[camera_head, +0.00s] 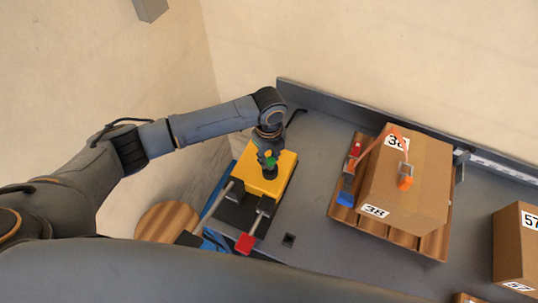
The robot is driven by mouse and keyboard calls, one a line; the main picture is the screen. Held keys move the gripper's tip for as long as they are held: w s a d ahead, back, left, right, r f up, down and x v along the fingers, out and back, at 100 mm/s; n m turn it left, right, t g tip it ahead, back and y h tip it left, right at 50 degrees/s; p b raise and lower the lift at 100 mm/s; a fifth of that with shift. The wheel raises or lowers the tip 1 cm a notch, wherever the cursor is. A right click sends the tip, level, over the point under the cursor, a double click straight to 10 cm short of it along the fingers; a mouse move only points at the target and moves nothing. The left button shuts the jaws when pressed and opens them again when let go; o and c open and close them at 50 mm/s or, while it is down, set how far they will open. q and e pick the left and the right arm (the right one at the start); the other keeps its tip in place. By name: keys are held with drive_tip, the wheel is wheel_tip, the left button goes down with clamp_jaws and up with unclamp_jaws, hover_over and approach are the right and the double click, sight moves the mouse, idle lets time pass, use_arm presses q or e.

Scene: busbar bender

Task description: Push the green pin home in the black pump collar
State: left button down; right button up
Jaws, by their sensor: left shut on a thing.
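My left gripper (268,147) points down over the yellow block of the busbar bender (284,163). It is shut on the green pin (270,161), of which only a small green patch shows at the fingers. A small dark part (269,174) lies right below the pin on the yellow top; it may be the black pump collar, but the gripper hides much of it. I cannot tell how deep the pin sits. My right gripper is not in view.
A red-ended lever (245,242) sticks out at the bender's front. To the right, a cardboard box marked 38 (420,190) stands on a wooden pallet (428,248), with orange, red and blue items beside or on it. The grey bench (315,185) is clear between them.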

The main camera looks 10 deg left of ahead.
sight(269, 158)
use_arm(q)
drive_tip(key=shift+f, duration=0.45)
drive_tip(key=c, duration=1)
unclamp_jaws()
wheel_tip(269, 158, up, 12)
drive_tip(key=shift+s+f, duration=0.1)
